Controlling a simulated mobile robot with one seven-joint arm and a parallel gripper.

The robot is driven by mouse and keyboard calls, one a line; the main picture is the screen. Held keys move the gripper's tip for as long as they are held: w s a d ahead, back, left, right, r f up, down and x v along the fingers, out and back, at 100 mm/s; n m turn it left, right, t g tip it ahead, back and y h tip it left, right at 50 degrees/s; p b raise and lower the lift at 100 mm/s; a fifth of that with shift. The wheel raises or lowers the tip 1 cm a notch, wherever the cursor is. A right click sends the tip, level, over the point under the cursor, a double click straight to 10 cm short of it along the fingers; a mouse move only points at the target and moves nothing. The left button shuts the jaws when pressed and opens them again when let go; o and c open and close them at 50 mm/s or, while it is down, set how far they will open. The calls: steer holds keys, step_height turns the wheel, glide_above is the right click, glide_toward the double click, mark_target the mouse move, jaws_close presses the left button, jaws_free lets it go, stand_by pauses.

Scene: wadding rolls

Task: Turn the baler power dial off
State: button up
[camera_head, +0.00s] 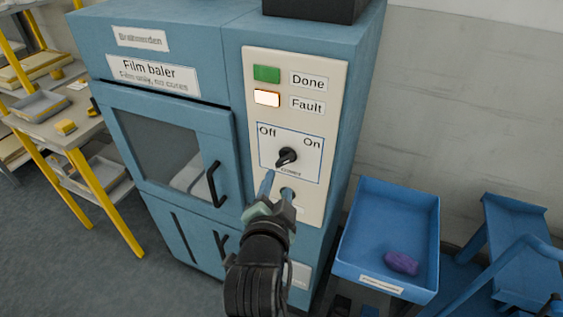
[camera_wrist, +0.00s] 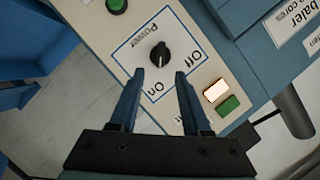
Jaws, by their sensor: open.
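The black power dial (camera_head: 286,156) sits on the cream control panel (camera_head: 320,205) of the blue film baler, between the printed Off at upper left and On at upper right. In the wrist view the dial (camera_wrist: 160,54) shows a pale mark on the side towards On. My gripper (camera_head: 277,182) is open and empty, just below the dial in the head view. In the wrist view my gripper (camera_wrist: 158,72) has its fingertips apart, with the dial just beyond the gap between them. I cannot see either finger touching the dial.
The Fault lamp (camera_head: 267,98) glows pale above the dial; the Done lamp (camera_head: 267,74) is green. A round green button (camera_wrist: 117,5) is below the dial. The baler door handle (camera_head: 214,184) sticks out at left. A blue bin (camera_head: 375,212) with a purple item stands right.

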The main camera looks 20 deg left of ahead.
mark_target(283, 163)
steer(key=x, duration=0.9)
steer(key=shift+a, duration=0.1)
jaws_close()
